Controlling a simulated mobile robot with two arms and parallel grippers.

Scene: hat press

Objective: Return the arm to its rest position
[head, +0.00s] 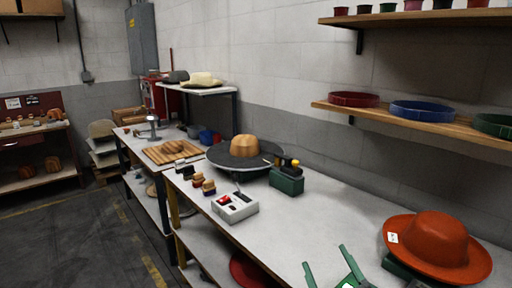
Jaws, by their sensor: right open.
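My right gripper (328,262) shows at the bottom edge of the head view as two green fingers spread apart, with nothing between them. It is over the front part of the white worktable (330,213), left of the orange felt hat (437,242). The hat has a white tag and rests on a dark green support, mostly hidden below its brim. The gripper and hat are apart. The hat press, with a round black plate (222,158), a wooden crown block (245,146) and a green lever box (287,181), stands farther back. My left gripper is out of view.
A grey control box (235,207) and small wooden-handled tools (203,184) lie near the table's left edge. A shelf (430,124) with coloured hat bands overhangs at right. The tabletop between press and orange hat is clear. Open floor (75,235) lies left.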

